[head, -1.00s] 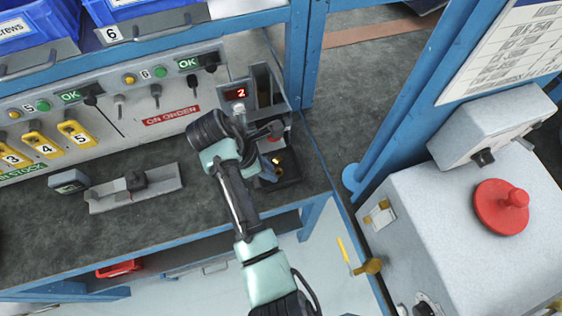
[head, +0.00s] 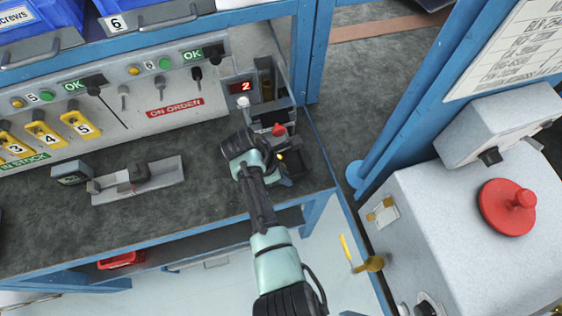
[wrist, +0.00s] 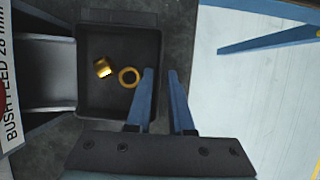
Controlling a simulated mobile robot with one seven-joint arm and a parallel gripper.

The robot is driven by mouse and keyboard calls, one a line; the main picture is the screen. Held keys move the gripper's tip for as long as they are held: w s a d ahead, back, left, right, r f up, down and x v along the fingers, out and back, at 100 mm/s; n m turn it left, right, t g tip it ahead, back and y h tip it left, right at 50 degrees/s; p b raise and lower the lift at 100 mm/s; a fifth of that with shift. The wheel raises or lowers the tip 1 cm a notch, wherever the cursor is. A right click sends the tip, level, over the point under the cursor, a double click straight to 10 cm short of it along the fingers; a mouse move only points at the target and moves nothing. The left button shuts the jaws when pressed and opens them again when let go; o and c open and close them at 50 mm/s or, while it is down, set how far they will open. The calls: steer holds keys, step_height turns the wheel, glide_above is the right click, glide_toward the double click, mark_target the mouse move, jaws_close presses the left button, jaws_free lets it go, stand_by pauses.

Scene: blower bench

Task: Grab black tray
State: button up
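The black tray (wrist: 118,112) is a square, open box on the dark bench in the wrist view. Two brass bushings (wrist: 128,77) lie loose in it, one on its side and one with its hole up. In the head view the tray (head: 296,166) is partly hidden behind my arm. My gripper (wrist: 160,72) is open, with two blue fingers. In the wrist view its left finger shows over the tray's inside and its right finger outside, with the tray's right wall between them. I cannot tell whether they touch it.
A grey chute (wrist: 48,72) meets the tray's left side, beside a bush feed label. The bench edge and pale floor (wrist: 255,100) are close on the right. A grey metal fixture (head: 138,182) stands left on the bench. A blue post (head: 395,120) rises at right.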

jaws_close()
stand_by(1.3)
